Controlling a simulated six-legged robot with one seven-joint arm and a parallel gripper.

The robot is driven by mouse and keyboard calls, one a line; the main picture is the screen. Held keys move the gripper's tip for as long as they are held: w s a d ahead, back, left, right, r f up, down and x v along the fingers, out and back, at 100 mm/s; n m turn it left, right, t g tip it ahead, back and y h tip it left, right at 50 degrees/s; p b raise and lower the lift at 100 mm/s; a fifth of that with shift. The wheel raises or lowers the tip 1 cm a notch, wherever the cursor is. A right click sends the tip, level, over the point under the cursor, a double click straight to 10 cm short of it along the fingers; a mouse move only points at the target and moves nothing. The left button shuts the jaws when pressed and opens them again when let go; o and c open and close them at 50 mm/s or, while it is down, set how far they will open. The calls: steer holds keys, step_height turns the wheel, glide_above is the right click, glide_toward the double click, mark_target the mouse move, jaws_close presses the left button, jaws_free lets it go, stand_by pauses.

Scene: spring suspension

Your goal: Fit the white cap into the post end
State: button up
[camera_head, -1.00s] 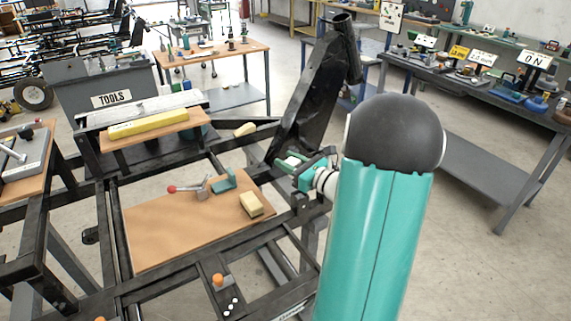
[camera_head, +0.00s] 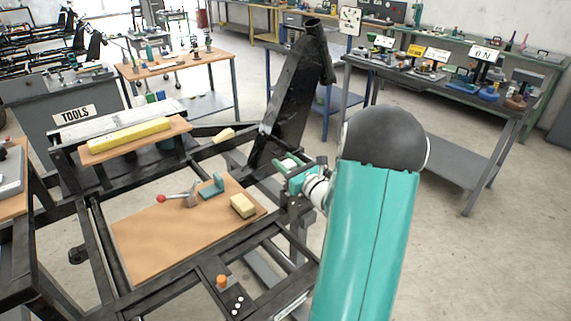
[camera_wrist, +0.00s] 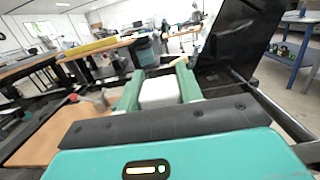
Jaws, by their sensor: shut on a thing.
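My gripper (camera_head: 285,164) is shut on the white cap (camera_wrist: 159,93), which sits between the two green fingers in the wrist view. In the head view the cap is hard to make out. The black post (camera_head: 290,95) leans up from the frame, and its open round end (camera_head: 314,24) is at the top, well above my gripper. My gripper is low, beside the post's lower part. In the wrist view the post (camera_wrist: 240,45) rises to the right of the fingers; its end is out of that view.
A brown board (camera_head: 160,245) on the black frame holds a red-knobbed clamp (camera_head: 178,197), a teal block (camera_head: 212,187) and a pale yellow block (camera_head: 243,205). A yellow bar (camera_head: 130,136) lies on a shelf. A bench (camera_head: 430,88) stands at the right. Open floor lies right of my arm.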

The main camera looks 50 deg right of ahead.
steer(key=shift+d, duration=0.15)
steer(key=shift+f, duration=0.15)
steer(key=shift+f, duration=2.85)
steer(key=shift+f, duration=1.25)
steer(key=o, duration=1.1)
steer(key=s, duration=0.4)
steer(key=s+a+f, duration=0.1)
steer(key=s, duration=0.8)
steer(key=shift+s+a+f, duration=0.25)
steer(key=shift+s, duration=0.1)
